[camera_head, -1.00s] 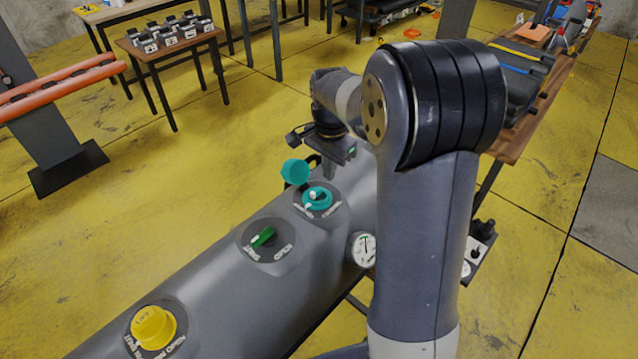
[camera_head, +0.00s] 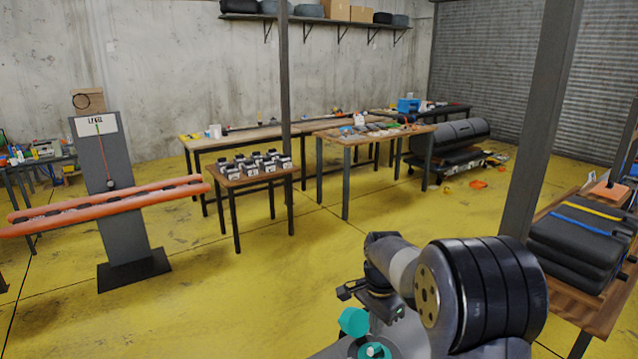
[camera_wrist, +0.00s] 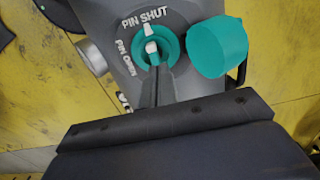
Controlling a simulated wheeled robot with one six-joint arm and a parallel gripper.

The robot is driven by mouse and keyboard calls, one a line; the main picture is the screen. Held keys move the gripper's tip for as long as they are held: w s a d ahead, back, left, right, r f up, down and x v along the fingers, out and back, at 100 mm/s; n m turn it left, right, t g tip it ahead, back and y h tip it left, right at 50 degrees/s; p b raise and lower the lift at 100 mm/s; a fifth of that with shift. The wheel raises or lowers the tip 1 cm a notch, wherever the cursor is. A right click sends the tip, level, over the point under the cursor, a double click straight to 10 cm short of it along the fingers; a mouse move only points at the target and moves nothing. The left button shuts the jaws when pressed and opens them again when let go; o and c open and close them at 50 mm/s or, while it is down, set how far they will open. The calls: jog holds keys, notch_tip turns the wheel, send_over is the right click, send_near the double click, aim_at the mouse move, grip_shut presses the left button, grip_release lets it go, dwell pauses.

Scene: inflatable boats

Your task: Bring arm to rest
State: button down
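My gripper (camera_wrist: 156,72) shows in the wrist view as two slim dark fingers side by side, close together. Their tips are near the white lever of a teal valve (camera_wrist: 173,48) marked PIN SHUT and PIN OPEN. I cannot tell whether they touch it. A teal cap (camera_wrist: 218,47) stands beside the valve. In the head view my arm is bent over the grey tube at the bottom, with the teal cap (camera_head: 354,321) and part of the valve (camera_head: 372,350) below the wrist. The fingertips are hidden there.
A stand with an orange tube (camera_head: 110,205) is at left. A small table with several dark-and-white items (camera_head: 254,172) and longer tables (camera_head: 375,134) stand behind. A bench with folded dark boats (camera_head: 575,240) is at right, beside a post. Yellow floor (camera_head: 260,290) between is clear.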

jog(key=shift+w+a+f, duration=0.25)
jog(key=shift+w+f, duration=0.05)
jog(key=shift+w, duration=0.05)
jog(key=s+d+r+p, duration=0.2)
jog(key=s+d+r, duration=0.1)
jog(key=s+r, duration=0.2)
jog(key=w+a+f, duration=0.1)
jog(key=f, duration=0.1)
jog(key=w+a+f+b, duration=0.1)
jog(key=w+f, duration=0.1)
jog(key=w+a+f+b, duration=0.1)
jog(key=w, duration=0.1)
jog(key=shift+w+a+f, duration=0.15)
jog(key=shift+f, duration=0.25)
jog(key=s+d+f+b, duration=0.1)
jog(key=b, duration=0.1)
jog(key=s+d+f+b, duration=0.1)
jog(key=s+b, duration=0.1)
jog(key=shift+f, duration=0.25)
jog(key=shift+s+d+r+p, duration=0.15)
jog(key=shift+s+r, duration=0.1)
jog(key=shift+r, duration=0.2)
jog(key=shift+s+d+r+p, duration=0.15)
jog(key=shift+s+r, duration=0.05)
jog(key=shift+r, duration=0.2)
jog(key=shift+w+r+p, duration=0.1)
jog(key=shift+r+p, duration=0.25)
jog(key=shift+r, duration=0.4)
